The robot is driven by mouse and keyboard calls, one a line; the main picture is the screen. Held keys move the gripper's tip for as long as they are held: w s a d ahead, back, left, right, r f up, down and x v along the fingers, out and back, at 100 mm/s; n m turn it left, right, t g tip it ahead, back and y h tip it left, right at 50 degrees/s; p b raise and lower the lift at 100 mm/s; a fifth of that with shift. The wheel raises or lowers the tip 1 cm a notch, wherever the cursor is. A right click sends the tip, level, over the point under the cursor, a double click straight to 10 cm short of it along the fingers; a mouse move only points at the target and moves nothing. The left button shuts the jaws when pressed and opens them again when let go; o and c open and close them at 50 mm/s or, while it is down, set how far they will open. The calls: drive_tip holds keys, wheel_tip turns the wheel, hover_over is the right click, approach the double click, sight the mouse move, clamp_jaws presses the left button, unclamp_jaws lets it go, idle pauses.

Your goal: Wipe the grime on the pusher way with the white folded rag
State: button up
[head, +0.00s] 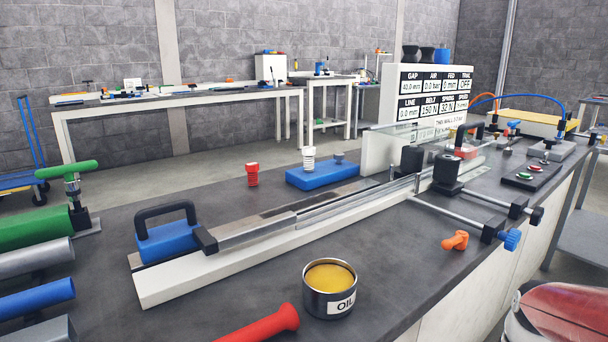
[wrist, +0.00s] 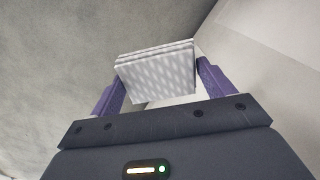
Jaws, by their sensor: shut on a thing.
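My gripper (wrist: 160,84) shows only in the wrist view, its two purple fingers on either side of a white folded rag (wrist: 157,66). The rag is layered, with a faint grey pattern, and sits between the fingers. The pusher way (head: 245,232) is a long metal rail on a white base, running across the dark bench in the head view. A blue pusher block with a black handle (head: 167,232) stands at its near left end. A darker stretch (head: 278,212) shows on the rail; I cannot tell whether it is grime. The rag is not in the head view.
An orange knob (head: 455,241) lies to the right. Coloured rolls and a green clamp (head: 68,178) are at the left. A clear guard and sign panel (head: 428,98) rise behind the rail.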

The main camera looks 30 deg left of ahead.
drive_tip(key=w+d+f+m, duration=0.1)
drive_tip(key=w+d+f, duration=0.1)
drive_tip(key=f, duration=0.5)
drive_tip(key=w+d+f+m, duration=0.2)
drive_tip(key=d+f, duration=0.1)
drive_tip(key=f, duration=0.4)
drive_tip(key=shift+w+m, duration=0.25)
drive_tip(key=shift+m, duration=0.05)
drive_tip(key=shift+d+r, duration=0.15)
drive_tip(key=shift+r, duration=0.05)
